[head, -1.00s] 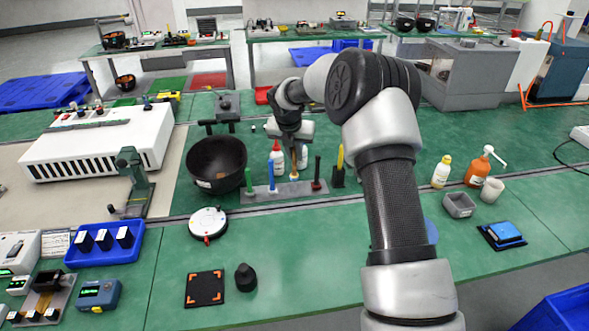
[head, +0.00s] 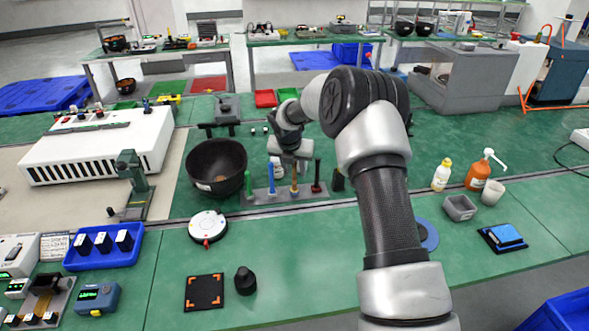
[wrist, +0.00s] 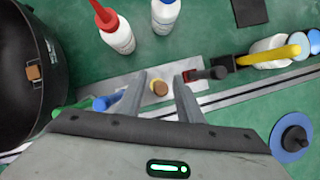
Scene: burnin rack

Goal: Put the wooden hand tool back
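In the wrist view the tool's round tan end (wrist: 160,88) lies between my two fingertips (wrist: 161,78), with a narrow gap to each finger. The gripper looks open around it. The tool's lower end cannot be made out clearly.
On the rack stand a green tool (head: 248,184), a blue tool (head: 271,178) and a red tool (head: 316,177). A black bowl (head: 216,168) stands to the left. A red-capped bottle (wrist: 116,36) and a blue-capped bottle (wrist: 165,14) are close behind.

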